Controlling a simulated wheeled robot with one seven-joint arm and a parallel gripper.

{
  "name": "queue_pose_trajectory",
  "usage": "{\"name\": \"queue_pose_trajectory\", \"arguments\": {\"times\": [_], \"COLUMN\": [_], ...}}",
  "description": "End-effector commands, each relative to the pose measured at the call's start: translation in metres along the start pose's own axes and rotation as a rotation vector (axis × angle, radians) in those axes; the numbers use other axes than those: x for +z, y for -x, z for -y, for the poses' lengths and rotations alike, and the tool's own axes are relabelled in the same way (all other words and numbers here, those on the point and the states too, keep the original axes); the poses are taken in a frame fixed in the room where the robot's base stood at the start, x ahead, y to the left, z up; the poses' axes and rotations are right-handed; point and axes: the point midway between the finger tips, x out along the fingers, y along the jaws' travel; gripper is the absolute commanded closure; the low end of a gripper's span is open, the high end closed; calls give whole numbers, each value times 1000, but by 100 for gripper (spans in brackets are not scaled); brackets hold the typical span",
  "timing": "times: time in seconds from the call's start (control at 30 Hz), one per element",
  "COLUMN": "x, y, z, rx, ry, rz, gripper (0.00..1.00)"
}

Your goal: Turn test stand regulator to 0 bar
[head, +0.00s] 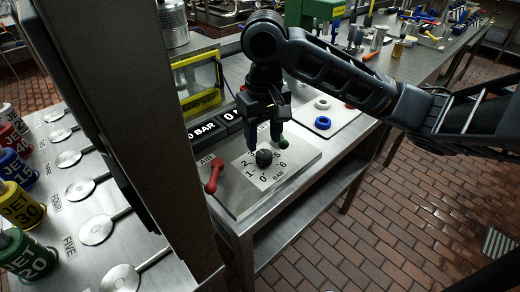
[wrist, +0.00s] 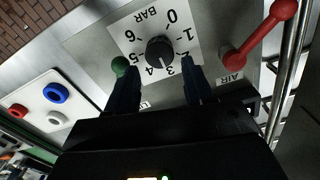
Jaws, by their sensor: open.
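The regulator knob (head: 264,158) is a small black round knob on a white dial plate (head: 247,175) marked 0 to 6 BAR. In the wrist view the knob (wrist: 158,51) sits ahead of the fingers, and a pale mark on it seems to point near 3, but it is small. My gripper (head: 264,142) is open above the knob, fingers pointing down. In the wrist view the two fingers of my gripper (wrist: 160,83) are spread on either side below the knob, apart from it, with nothing between them.
A red lever (head: 213,176) marked AIR stands left of the dial, close to one finger in the wrist view. A green knob (wrist: 120,66) is near the other finger. Display blocks (head: 205,131) reading 0 BAR stand behind. A white board (head: 325,117) holds coloured rings.

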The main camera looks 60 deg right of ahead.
Motion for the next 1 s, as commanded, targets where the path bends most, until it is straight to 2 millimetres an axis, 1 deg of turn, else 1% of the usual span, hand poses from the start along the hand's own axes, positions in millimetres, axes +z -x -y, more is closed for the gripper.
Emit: {"name": "queue_pose_trajectory", "arguments": {"times": [0.03,0.1,0.3,0.43,0.67,1.0], "x": [0,0,0,-1,-1,-1], "y": [-9,-20,-39,-43,-43,-43], "z": [0,0,0,0,0,0], "rx": [-1,-1,0,0,-1,-1], "ry": [-3,-1,0,1,1,1], "rz": [2,2,0,-2,-2,-2], "gripper": [48,48,48,48,49,81]}}
